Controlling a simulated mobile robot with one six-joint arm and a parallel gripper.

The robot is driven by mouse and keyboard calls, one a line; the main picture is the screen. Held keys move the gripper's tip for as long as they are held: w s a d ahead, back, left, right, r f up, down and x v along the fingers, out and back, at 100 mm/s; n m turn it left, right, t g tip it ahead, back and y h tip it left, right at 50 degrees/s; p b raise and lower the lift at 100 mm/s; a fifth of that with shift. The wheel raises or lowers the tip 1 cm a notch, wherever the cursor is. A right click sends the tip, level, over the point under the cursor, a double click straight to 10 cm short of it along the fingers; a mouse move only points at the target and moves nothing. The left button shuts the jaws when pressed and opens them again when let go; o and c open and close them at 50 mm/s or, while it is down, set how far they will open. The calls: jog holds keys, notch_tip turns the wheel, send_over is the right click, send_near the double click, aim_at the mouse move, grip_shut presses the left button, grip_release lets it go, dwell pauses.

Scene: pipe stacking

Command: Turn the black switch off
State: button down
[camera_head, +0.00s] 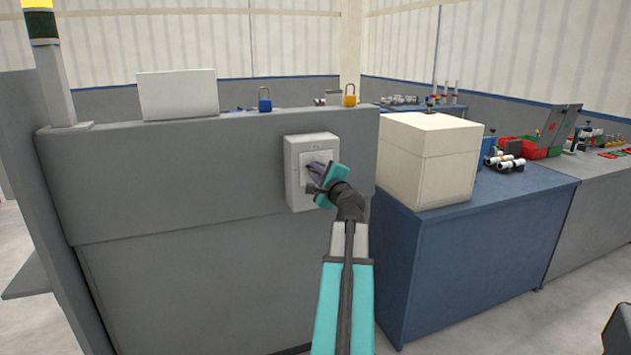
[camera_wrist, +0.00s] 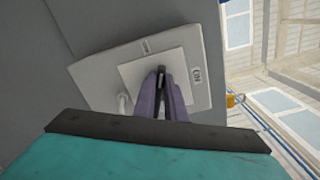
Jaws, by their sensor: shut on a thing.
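The light grey switch box (camera_head: 298,202) is mounted on the front of the grey panel. It also fills the middle of the wrist view (camera_wrist: 105,78), with a paler square plate in its centre. The black switch (camera_wrist: 161,76) stands on that plate, a small part of it showing between my fingertips. My gripper (camera_head: 313,171) is at the box face. In the wrist view its purple fingers (camera_wrist: 162,82) are shut on the black switch. An "ON" mark (camera_wrist: 196,75) is on the box right of the plate. My gripper hides most of the switch in the head view.
A blue padlock (camera_head: 265,99) and a yellow padlock (camera_head: 349,95) stand on the panel's top ledge, beside a white board (camera_head: 178,94). A cream box (camera_head: 428,160) stands on a blue bench (camera_head: 480,260) just right of my arm. Floor space in front of the panel is partly visible.

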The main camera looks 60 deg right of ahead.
jog(key=n+b, duration=0.4)
jog(key=b, duration=0.1)
jog(key=shift+w+f+n, duration=0.15)
jog(key=shift+f+n, duration=0.25)
jog(key=c, duration=1.8)
grip_release()
jog(key=shift+a+f, duration=0.1)
